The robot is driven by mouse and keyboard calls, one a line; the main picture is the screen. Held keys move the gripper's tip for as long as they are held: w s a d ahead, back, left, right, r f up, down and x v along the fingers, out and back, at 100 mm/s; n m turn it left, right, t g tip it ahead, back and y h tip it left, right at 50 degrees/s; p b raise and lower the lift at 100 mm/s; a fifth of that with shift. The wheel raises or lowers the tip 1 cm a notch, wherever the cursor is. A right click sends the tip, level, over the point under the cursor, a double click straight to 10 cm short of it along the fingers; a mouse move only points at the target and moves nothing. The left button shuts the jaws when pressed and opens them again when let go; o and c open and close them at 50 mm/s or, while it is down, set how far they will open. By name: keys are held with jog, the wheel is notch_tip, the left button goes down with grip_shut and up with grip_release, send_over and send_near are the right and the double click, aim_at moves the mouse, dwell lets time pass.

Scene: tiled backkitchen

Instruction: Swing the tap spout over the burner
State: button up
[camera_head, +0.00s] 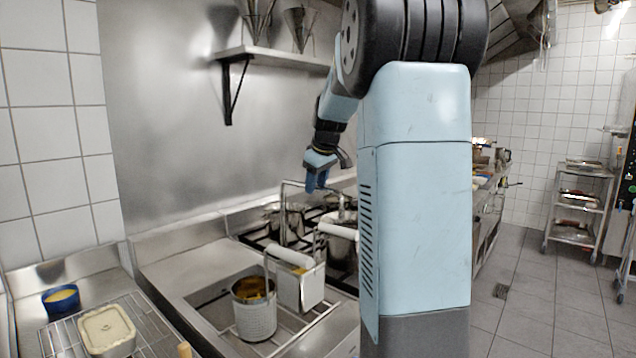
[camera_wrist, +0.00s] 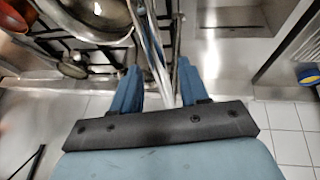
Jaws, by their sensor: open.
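The tap is a thin metal pipe (camera_head: 283,218) that rises upright beside the hob and bends over at its top, near my gripper. My gripper (camera_head: 317,184) is at the top of the tap, fingers pointing down. In the wrist view, my gripper (camera_wrist: 157,78) is open, with one blue finger on each side of a shiny metal pipe (camera_wrist: 153,45), likely the spout. I cannot tell whether either finger touches it. The burner hob (camera_head: 258,240) has black grates and holds several pots; it also shows on the left of the wrist view.
Pots (camera_head: 287,222) sit on the hob. A wall shelf (camera_head: 270,55) is above. A wire rack with a dish (camera_head: 106,330) is at left.

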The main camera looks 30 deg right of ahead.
jog(key=shift+c, duration=0.2)
grip_shut()
jog(key=shift+d, duration=0.1)
